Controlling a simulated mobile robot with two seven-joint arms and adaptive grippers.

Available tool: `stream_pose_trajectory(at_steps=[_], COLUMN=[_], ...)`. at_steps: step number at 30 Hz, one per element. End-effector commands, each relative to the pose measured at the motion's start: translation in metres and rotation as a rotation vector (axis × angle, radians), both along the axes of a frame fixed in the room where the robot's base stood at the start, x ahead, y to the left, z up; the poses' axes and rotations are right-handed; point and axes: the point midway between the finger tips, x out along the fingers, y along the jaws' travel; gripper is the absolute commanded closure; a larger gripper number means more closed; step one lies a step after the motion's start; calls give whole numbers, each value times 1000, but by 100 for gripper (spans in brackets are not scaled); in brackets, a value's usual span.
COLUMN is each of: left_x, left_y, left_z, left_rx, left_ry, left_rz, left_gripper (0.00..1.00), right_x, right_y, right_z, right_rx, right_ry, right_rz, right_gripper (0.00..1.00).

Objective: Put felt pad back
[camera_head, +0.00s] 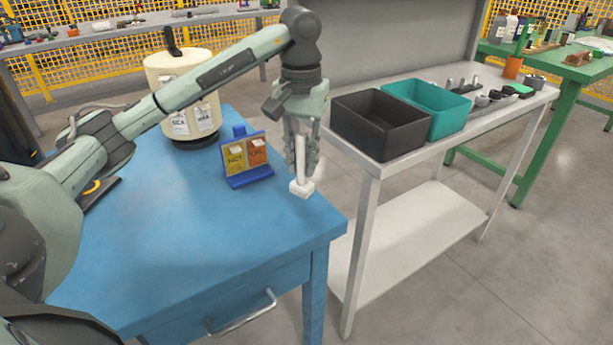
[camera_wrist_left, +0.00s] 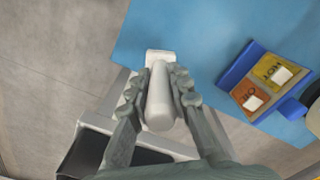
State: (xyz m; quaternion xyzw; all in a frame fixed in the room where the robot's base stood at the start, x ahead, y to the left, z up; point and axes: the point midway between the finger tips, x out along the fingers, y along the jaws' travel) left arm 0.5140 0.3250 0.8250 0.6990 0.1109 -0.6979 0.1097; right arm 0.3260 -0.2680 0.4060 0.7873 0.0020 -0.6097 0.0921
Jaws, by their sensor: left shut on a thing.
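A white piece with a rounded handle and a small block at its lower end, which looks to be the felt pad (camera_head: 301,188), is in my left gripper (camera_head: 302,165). The left gripper points down and is shut around the handle. The block hangs below the fingers, near the right edge of the blue table (camera_head: 190,245); I cannot tell whether it touches the table. In the left wrist view the pad's handle (camera_wrist_left: 158,100) lies between the fingers of the left gripper (camera_wrist_left: 160,85). My right gripper is not in view.
A blue stand (camera_head: 250,181) with HOT and OIL cards stands just left of the left gripper. A cream canister (camera_head: 183,78) is behind it. A black bin (camera_head: 378,130) and a teal bin (camera_head: 428,105) sit on the grey bench at right. The table's front is clear.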

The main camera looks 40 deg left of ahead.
Motion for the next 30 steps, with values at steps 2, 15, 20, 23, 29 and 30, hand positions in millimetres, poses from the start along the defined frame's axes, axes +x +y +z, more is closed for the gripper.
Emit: stream_pose_trajectory(at_steps=[2,15,20,23,29,30], left_x=[3,4,4,4,4,4], left_y=[-6,-7,-7,-7,-7,-7], left_z=[-3,-46,-45,-46,-46,-46], left_rx=[-1,0,0,0,0,0], left_ry=[1,-1,-1,-1,-1,-1], left_rz=[0,1,1,0,0,0], left_gripper=[100,100,100,79,60,60], right_x=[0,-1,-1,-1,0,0], right_y=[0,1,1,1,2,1], right_z=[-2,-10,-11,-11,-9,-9], right_rx=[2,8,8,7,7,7], right_ry=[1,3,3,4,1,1], right_rz=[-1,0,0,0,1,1], right_gripper=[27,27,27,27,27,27])
